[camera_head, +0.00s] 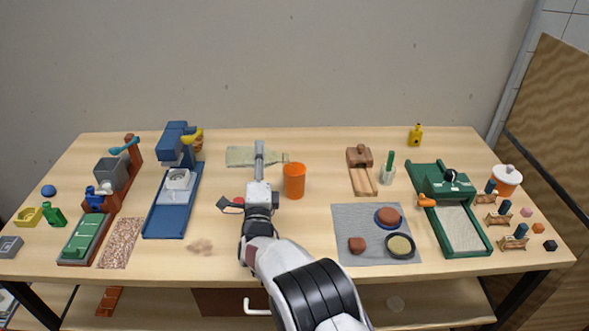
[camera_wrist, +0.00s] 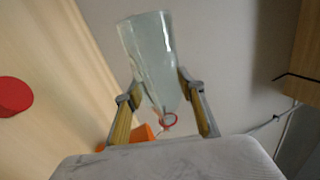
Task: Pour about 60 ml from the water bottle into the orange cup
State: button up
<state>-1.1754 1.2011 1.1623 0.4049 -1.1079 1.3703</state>
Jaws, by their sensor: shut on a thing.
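The water bottle (camera_head: 240,156) is pale green and see-through. It lies about level, neck pointing right, in the head view. My gripper (camera_head: 259,152) is shut around its body. In the wrist view the bottle (camera_wrist: 146,45) sits between both fingers of the gripper (camera_wrist: 158,88), and a red ring shows at its neck. The orange cup (camera_head: 294,181) stands upright on the table, just right of the gripper. The bottle's mouth is near the cup's upper left rim. An orange part of the cup (camera_wrist: 142,133) shows behind the gripper. I cannot make out a stream or the cup's inside.
A blue press-like stand (camera_head: 172,205) is to the left. A wooden block piece (camera_head: 361,178) and a small glass with a green stick (camera_head: 388,170) are to the right. A grey mat (camera_head: 350,222) with bowls lies front right. Bare table lies around the cup.

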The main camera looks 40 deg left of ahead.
jog(key=shift+s+a+r+m, duration=0.15)
jog(key=shift+r+m, duration=0.1)
jog(key=shift+m, duration=0.15)
dwell(0.8)
jog(key=f+n, duration=0.1)
jog(key=n, duration=0.1)
jog(key=shift+f+n+g, duration=0.15)
jog(key=shift+n+g, duration=0.15)
jog(key=shift+n, duration=0.1)
jog(key=shift+r+n+y, duration=0.2)
jog(key=shift+n+y, duration=0.1)
jog(key=shift+n, duration=0.4)
jog(key=shift+s+a+f+n+g+y, duration=0.2)
jog(key=shift+f+n+g+y, duration=0.15)
jog(key=shift+n, duration=0.45)
jog(key=shift+f, duration=0.1)
jog(key=shift+s+a+f+n+g, duration=0.1)
jog(key=shift+f+n+g, duration=0.15)
jog(key=shift+n, duration=0.25)
jog(key=shift+r+n, duration=0.15)
jog(key=shift+n, duration=0.35)
jog(key=shift+n+g, duration=0.3)
jog(key=shift+n, duration=0.2)
